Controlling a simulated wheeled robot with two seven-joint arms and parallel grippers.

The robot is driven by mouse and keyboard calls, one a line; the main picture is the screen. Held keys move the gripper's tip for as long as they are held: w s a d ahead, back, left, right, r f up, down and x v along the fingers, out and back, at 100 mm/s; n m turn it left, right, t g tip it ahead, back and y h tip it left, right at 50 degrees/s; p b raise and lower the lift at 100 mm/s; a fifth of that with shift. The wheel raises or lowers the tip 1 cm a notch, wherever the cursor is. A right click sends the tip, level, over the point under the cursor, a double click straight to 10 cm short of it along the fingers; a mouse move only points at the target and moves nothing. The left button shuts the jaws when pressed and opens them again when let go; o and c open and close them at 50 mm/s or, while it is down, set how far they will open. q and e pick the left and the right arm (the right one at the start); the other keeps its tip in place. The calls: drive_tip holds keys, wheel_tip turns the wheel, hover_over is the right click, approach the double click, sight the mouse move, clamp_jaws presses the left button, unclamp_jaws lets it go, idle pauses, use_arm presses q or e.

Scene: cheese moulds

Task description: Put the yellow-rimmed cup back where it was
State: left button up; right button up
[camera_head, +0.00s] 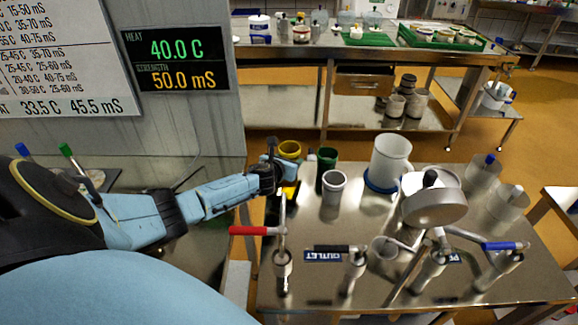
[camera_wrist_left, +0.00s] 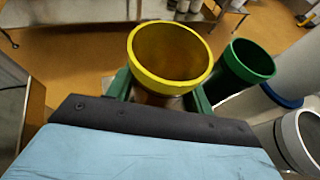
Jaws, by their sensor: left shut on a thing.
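The yellow-rimmed cup (camera_head: 290,149) is at the far left end of the steel table in the head view. My left gripper (camera_head: 273,172) is shut on it. In the left wrist view the cup (camera_wrist_left: 170,57) stands mouth up between my green fingers (camera_wrist_left: 160,95) and looks empty. A small yellow patch (camera_head: 289,188) shows on the table just below the cup; whether the cup's base touches it is hidden. My right gripper is not in view.
A white jug (camera_head: 390,158) on a blue ring is further right. Valves with a red handle (camera_head: 250,230) and a blue handle (camera_head: 505,246) line the front.

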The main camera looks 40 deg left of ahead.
use_arm(q)
drive_tip(key=shift+f, duration=0.9)
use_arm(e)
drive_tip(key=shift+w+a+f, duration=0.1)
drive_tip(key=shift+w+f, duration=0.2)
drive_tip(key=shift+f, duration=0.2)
use_arm(q)
drive_tip(key=shift+r, duration=0.1)
drive_tip(key=o, duration=0.6)
drive_tip(key=shift+f+b, duration=0.25)
drive_tip(key=shift+b, duration=0.1)
drive_tip(key=o, duration=0.4)
drive_tip(key=shift+o, duration=0.2)
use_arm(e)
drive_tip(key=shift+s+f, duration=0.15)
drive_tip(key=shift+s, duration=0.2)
use_arm(q)
drive_tip(key=shift+r, duration=0.2)
